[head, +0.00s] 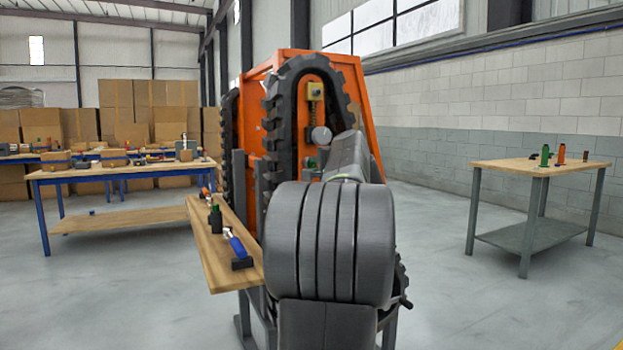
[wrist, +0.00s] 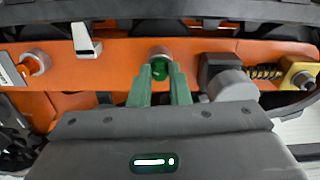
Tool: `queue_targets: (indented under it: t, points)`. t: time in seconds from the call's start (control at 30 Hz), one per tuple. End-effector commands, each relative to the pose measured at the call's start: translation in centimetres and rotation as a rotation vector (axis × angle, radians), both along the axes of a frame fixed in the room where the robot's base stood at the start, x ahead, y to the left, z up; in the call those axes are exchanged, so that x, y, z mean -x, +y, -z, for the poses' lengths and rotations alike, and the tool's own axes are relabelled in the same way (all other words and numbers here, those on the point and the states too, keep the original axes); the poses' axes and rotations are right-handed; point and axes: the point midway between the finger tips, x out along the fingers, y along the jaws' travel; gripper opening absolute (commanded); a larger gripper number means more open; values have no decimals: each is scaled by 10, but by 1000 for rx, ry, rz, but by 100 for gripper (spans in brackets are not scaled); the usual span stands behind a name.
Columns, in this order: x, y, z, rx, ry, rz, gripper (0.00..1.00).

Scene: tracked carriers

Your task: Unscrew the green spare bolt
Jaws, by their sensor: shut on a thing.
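The green spare bolt (wrist: 160,68) sits at a round metal collar (wrist: 159,52) on the orange panel of the tracked carrier (wrist: 115,55), in the middle of the wrist view. My gripper (wrist: 161,76) has two green fingers, one on each side of the bolt, and is shut on it. The bolt's shank is hidden, so I cannot tell how far it is threaded in. In the head view the orange carrier (head: 368,120) stands upright behind my arm. My arm hides most of the gripper there.
An orange bolt in a collar (wrist: 38,62) and a pale lever (wrist: 84,40) are left of the fingers. A dark block (wrist: 214,68), spring and yellow box (wrist: 300,75) are close right. A wooden shelf (head: 215,255) with tools juts out left. A table (head: 510,168) stands right.

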Motion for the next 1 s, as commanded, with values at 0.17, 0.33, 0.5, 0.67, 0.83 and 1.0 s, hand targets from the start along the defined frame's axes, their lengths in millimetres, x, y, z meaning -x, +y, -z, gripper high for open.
queue_targets:
  t: [0.17,0.33,0.5,0.67,0.83,1.0]
  points:
    - [0,0,-1,41,-21,0,0]
    - [0,0,-1,38,-19,0,0]
    - [0,1,4,117,-59,0,0]
    - [0,1,5,300,-149,1,0]
    - [0,1,5,505,-246,1,0]
    - [0,0,4,709,-343,3,0]
